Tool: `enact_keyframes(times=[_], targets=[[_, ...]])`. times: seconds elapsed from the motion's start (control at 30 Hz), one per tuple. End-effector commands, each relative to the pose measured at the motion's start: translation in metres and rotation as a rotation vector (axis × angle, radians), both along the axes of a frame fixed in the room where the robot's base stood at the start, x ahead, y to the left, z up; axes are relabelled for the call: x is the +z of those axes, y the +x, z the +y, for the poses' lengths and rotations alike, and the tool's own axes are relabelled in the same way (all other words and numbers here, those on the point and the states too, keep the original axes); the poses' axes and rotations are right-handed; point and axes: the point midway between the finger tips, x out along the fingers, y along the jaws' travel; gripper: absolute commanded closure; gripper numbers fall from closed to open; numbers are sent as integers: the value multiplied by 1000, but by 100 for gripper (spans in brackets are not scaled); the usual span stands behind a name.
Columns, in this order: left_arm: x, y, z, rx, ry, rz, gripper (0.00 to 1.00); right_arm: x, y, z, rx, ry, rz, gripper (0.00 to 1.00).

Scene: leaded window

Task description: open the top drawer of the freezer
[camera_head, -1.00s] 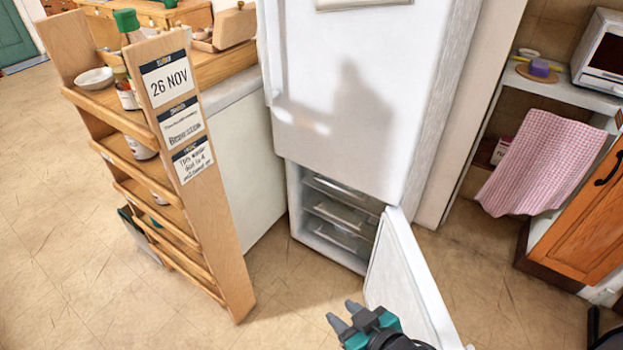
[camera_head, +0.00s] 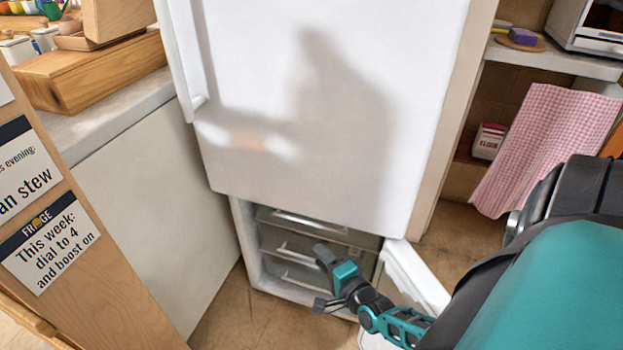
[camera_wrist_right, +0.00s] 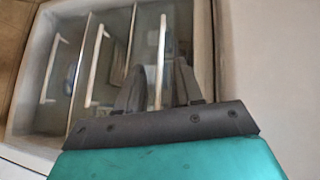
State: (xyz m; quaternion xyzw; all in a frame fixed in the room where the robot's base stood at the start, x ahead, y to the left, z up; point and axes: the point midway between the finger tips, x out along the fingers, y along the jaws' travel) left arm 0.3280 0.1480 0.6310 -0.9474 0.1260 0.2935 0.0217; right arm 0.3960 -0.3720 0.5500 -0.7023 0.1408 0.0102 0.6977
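The freezer compartment (camera_head: 248,262) is under the white upper door, with its own door (camera_head: 418,275) swung open to the right. Inside are stacked clear drawers with pale bar handles. The top drawer (camera_head: 345,236) appears pushed in. My right gripper (camera_head: 325,279) is open and empty in front of the drawers, its fingers apart. In the right wrist view, the top drawer's handle (camera_wrist_right: 162,40) runs between the two open fingers (camera_wrist_right: 160,72). I cannot tell whether they touch it. The lower drawers' handles (camera_wrist_right: 95,65) are to the left there. My left gripper is out of view.
The white upper door (camera_head: 300,110) is shut above the freezer. A wooden rack with note cards (camera_head: 50,240) stands close at the left, beside a counter (camera_head: 150,190). A pink checked towel (camera_head: 545,145) hangs at the right. Little floor shows free.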

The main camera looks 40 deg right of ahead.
Motion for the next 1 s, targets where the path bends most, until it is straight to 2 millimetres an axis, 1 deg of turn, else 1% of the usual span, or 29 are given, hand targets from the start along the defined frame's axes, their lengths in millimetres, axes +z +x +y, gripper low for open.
enact_keyframes(times=[0.03,0.13,0.27,0.37,0.53,0.7,0.8,1.0], targets=[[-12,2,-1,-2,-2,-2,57,-15,1,-13,-45,51,-27,64],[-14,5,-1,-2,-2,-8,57,-19,2,-31,-108,125,-72,64],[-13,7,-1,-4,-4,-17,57,-21,5,-41,-140,164,-98,64],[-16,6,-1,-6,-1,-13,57,-22,15,-45,-143,168,-101,64],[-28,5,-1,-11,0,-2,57,-29,46,-53,-142,166,-102,64],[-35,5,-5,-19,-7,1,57,-35,80,-64,-140,165,-99,64],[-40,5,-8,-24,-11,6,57,-37,97,-68,-139,165,-100,64],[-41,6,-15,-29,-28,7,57,-40,118,-74,-140,165,-97,64]])
